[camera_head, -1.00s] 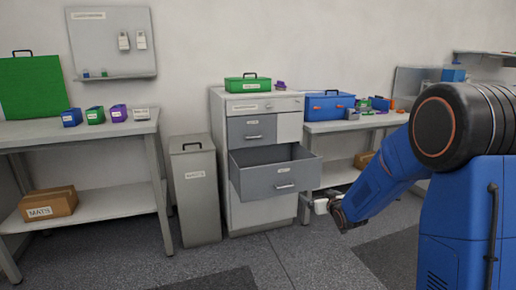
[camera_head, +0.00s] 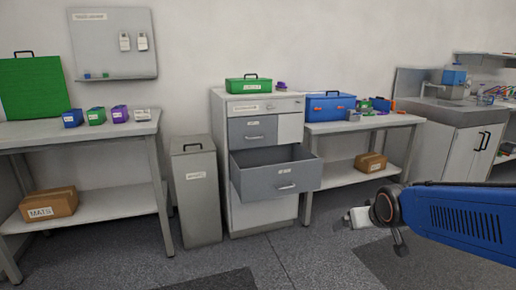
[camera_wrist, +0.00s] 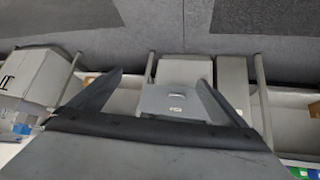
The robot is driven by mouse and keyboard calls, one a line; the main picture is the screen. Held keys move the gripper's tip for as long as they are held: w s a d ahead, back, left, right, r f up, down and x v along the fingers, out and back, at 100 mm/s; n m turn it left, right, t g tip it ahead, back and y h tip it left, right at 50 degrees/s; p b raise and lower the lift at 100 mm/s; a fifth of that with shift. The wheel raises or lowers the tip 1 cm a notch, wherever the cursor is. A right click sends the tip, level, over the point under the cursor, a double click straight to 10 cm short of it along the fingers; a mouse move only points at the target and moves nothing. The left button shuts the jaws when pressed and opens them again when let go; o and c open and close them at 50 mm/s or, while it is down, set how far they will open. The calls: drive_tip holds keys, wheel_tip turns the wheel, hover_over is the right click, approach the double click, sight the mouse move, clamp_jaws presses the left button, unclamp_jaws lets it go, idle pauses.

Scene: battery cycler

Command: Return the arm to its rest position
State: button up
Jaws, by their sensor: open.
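My gripper (camera_head: 374,230) is at the lower right in the head view, in the air in front of the right workbench. My blue arm reaches in from the right edge. A small pale block shows at the gripper's end; I cannot tell whether it is part of the gripper. In the wrist view, my gripper (camera_wrist: 160,78) has two dark fingers spread wide apart, with nothing between them up close. The grey drawer cabinet (camera_wrist: 170,102) shows between them, farther off.
The cabinet's middle drawer (camera_head: 276,176) is pulled out, left of my gripper. A grey bin (camera_head: 195,190) stands left of the cabinet. The right workbench (camera_head: 365,125) and a sink counter (camera_head: 455,110) stand behind. The floor in front is clear.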

drive_tip(key=s+f+g, duration=0.1)
drive_tip(key=s+g, duration=0.2)
drive_tip(key=s, duration=2)
drive_tip(key=shift+s+a+f+m+g, duration=0.15)
drive_tip(key=shift+a+m+g, duration=0.15)
drive_tip(key=shift+a+g, duration=0.1)
